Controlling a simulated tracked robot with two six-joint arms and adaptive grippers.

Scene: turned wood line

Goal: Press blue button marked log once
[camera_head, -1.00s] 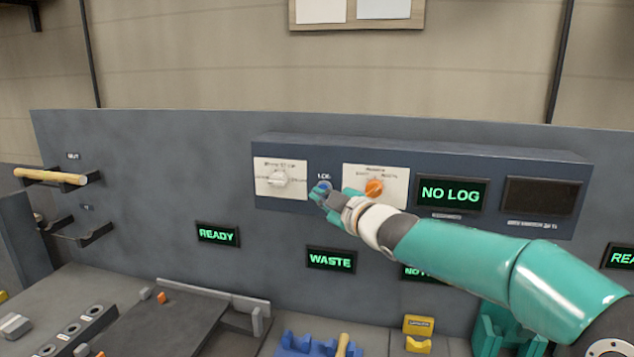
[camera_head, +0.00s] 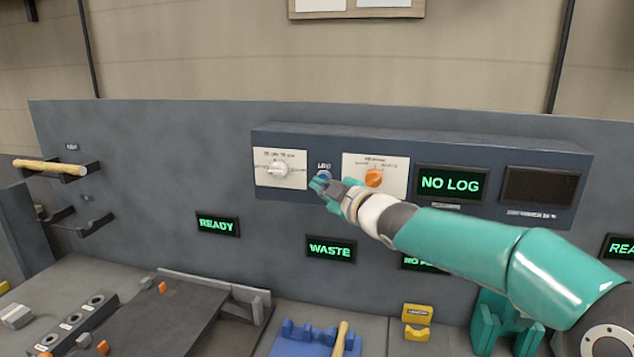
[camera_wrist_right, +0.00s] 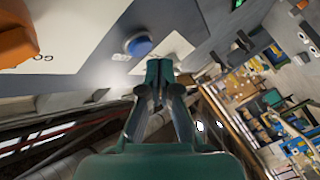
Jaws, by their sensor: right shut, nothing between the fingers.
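The blue button (camera_head: 324,176) sits on the dark control box (camera_head: 480,149), under a small label that reads like LOG. In the right wrist view the blue button (camera_wrist_right: 139,45) shows whole, just beyond and left of the shut fingertips (camera_wrist_right: 160,66), with a small gap apparent. The fingers hold nothing. Whether they touch the button cannot be told for sure. My left gripper is in neither view.
A white knob (camera_head: 279,170) is left of the button and an orange knob (camera_head: 373,178) right of it. A screen (camera_head: 451,186) reads NO LOG. Below are READY (camera_head: 217,225) and WASTE (camera_head: 331,250) signs. A wooden piece (camera_head: 50,167) rests on hooks at left.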

